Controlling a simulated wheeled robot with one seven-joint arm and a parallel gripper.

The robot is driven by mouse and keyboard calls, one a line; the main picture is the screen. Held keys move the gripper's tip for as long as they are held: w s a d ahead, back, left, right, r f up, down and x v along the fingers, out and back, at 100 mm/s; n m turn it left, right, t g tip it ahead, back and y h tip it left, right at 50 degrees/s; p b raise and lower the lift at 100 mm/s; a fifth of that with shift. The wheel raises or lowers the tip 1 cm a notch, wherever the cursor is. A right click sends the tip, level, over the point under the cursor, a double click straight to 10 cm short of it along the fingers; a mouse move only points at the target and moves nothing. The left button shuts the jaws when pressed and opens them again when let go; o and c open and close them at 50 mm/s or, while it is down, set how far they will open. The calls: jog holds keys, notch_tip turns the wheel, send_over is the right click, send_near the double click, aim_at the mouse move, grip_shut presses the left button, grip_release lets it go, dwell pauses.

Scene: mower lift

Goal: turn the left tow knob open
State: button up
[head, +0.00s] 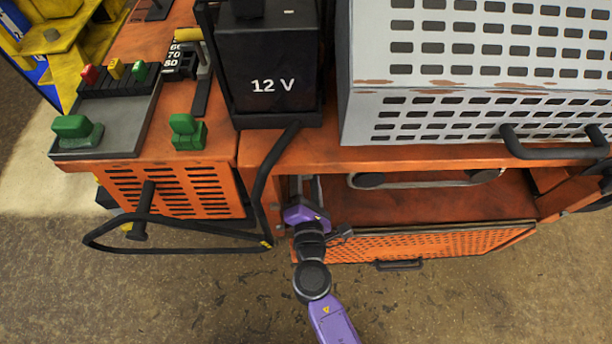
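I cannot make out a knob marked as the left tow knob. My purple and black arm (311,280) rises from the bottom and reaches into the left end of an open compartment (440,204) in the orange machine. Its purple wrist (305,213) is at the opening's left edge, beside the upright frame. My gripper's fingers cannot be made out there, so neither their opening nor any contact shows. Two green knobs stand on the left top of the machine, one on the grey panel (77,130) and one on the orange deck (187,131), both away from my arm.
An orange perforated flap (430,246) with a dark handle (399,265) hangs open below the compartment, right of my arm. A black bent bar (185,222) lies left of it. A black 12 V box (270,85) and a grey perforated cover (470,70) stand above. The front floor is clear.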

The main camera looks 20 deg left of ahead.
jog(key=v, duration=0.7)
jog(key=shift+s+d, duration=0.15)
jog(key=shift+s, duration=0.2)
jog(key=shift+b, duration=0.3)
